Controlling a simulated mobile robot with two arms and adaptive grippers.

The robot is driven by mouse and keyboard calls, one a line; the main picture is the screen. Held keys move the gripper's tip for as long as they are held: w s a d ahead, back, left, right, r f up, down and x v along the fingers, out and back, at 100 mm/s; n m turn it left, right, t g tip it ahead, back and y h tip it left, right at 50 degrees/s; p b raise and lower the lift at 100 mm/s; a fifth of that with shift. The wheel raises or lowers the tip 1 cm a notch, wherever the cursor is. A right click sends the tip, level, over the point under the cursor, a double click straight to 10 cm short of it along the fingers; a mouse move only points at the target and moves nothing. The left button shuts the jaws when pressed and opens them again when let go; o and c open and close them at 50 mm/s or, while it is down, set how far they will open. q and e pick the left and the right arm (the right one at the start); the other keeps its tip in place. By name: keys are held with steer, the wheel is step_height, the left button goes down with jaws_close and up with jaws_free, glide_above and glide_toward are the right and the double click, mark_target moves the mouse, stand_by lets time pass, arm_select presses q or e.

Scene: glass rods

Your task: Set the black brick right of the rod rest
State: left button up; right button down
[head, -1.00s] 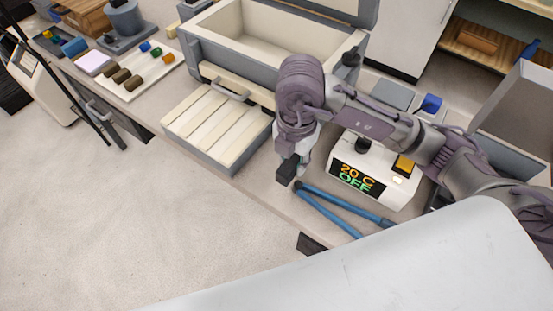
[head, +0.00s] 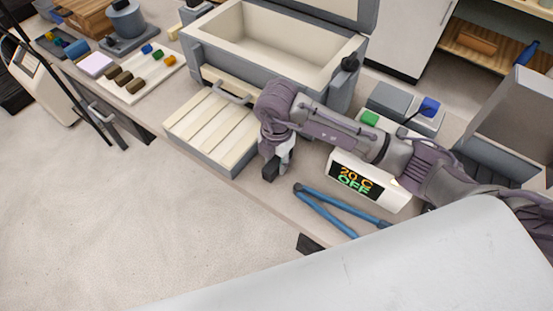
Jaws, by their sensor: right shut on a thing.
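The black brick (head: 269,169) is held at the end of my right gripper (head: 280,163), which is shut on it. Gripper and brick are just right of a slatted cream tray (head: 213,124) with grey sides, over the bench's front strip. I cannot tell whether the brick touches the bench. No piece is clearly recognizable as the rod rest; the slatted tray or the white board (head: 148,92) with short coloured and brown pieces at upper left could be it. My left gripper is not in view.
A cream-lined open box (head: 270,45) stands behind the tray. Blue-handled tongs (head: 325,211) lie right of the brick, before a white device (head: 390,199) with a lit display. A blue piece (head: 429,106) and green piece (head: 369,118) are farther back.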

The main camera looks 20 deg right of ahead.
mark_target(276, 159)
steer(key=shift+f, duration=0.1)
steer(key=c, duration=0.8)
jaws_free()
steer(key=shift+c, duration=0.2)
step_height(276, 159, up, 12)
steer(key=b, duration=0.1)
